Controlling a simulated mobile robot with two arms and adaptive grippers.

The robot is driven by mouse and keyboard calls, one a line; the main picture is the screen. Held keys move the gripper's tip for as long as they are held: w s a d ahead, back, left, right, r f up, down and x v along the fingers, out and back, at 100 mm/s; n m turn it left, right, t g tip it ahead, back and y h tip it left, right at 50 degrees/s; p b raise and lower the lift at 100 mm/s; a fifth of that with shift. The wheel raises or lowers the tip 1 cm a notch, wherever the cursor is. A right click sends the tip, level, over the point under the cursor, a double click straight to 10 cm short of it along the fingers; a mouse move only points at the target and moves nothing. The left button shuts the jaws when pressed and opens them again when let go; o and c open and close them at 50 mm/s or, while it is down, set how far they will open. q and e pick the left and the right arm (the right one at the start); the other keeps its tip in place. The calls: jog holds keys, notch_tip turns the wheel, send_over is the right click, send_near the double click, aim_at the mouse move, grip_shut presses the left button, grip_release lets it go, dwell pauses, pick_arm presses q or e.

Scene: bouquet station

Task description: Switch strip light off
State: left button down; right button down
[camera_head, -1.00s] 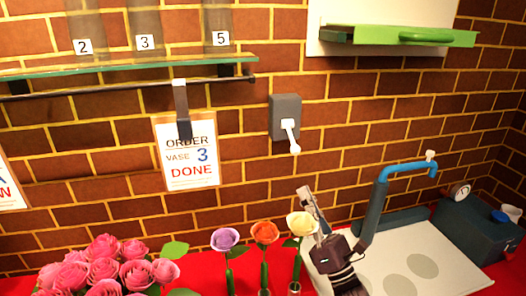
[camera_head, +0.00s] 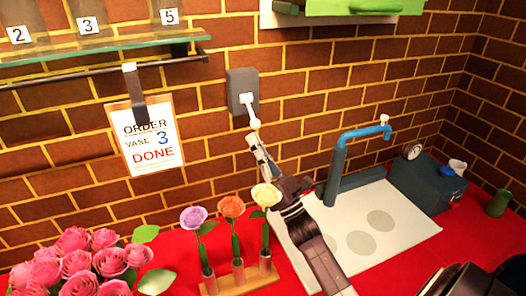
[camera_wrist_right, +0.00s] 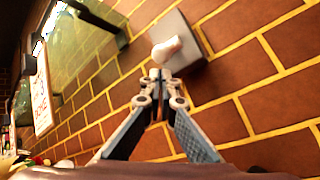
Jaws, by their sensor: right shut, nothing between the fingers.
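A grey switch box (camera_head: 236,92) is mounted on the brick wall, with a white lever (camera_head: 250,108) that hangs down to a rounded end. My right gripper (camera_head: 253,143) points up at the wall, its fingertips just below the lever's end. In the right wrist view the shut, empty fingertips (camera_wrist_right: 155,76) are just under the white lever end (camera_wrist_right: 166,49), in front of the grey box (camera_wrist_right: 188,43). I cannot tell whether they touch. No strip light can be made out. My left gripper is not in view.
A glass shelf (camera_head: 100,49) with numbered vases and a hanging order card (camera_head: 150,146) are left of the switch. Pink roses (camera_head: 85,262) and a wooden stand (camera_head: 238,281) with three flowers are below. A blue tap (camera_head: 363,133) rises beside the white board (camera_head: 390,228).

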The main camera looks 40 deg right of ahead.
aim_at(251, 112)
jog(key=shift+p+x, duration=0.3)
jog(key=shift+x, duration=0.85)
